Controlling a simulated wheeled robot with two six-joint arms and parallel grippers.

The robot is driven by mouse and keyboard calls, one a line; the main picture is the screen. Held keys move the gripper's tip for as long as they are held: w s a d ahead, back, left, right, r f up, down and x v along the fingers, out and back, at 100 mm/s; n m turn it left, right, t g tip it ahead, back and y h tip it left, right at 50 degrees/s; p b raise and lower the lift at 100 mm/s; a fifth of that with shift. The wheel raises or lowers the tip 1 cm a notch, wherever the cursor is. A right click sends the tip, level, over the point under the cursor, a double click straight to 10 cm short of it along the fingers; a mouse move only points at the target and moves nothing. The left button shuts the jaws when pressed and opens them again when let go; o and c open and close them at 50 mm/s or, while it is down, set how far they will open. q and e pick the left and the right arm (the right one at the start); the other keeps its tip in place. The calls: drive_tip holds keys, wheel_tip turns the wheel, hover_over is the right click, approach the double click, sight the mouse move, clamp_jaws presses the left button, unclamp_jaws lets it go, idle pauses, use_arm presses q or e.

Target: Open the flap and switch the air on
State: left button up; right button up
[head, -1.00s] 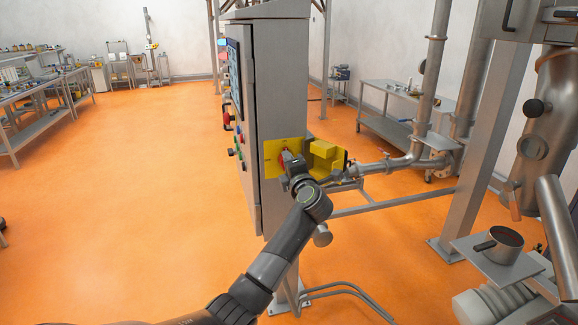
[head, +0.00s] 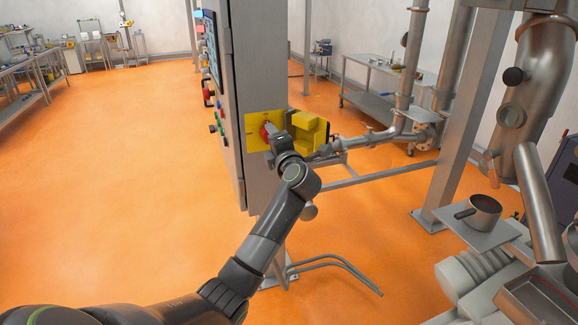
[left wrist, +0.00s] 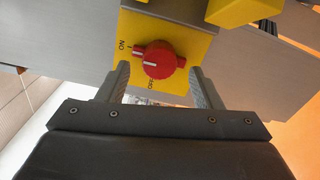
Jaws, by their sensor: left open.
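A yellow plate (head: 252,138) with a red rotary knob (head: 267,131) is on the side of the grey cabinet. A yellow flap (head: 309,133) stands swung out to the right of the plate, and its edge shows at the top of the left wrist view (left wrist: 232,10). In the left wrist view the red knob (left wrist: 160,60) has a white pointer line directed left, near the printed "I" and "ON" marks. My left gripper (left wrist: 160,84) is open, its fingers on either side of the knob, apparently not closed on it. In the head view my left gripper (head: 275,135) partly hides the plate. My right gripper is not in view.
The grey cabinet (head: 262,65) carries buttons and a screen on its left face. Pipes (head: 365,138) and a steel post (head: 465,120) stand to the right. A pan (head: 485,210) sits on a small shelf at right. The orange floor at left is clear.

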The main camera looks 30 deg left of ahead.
use_arm(q)
drive_tip(key=b+v, duration=0.5)
drive_tip(key=v, duration=1)
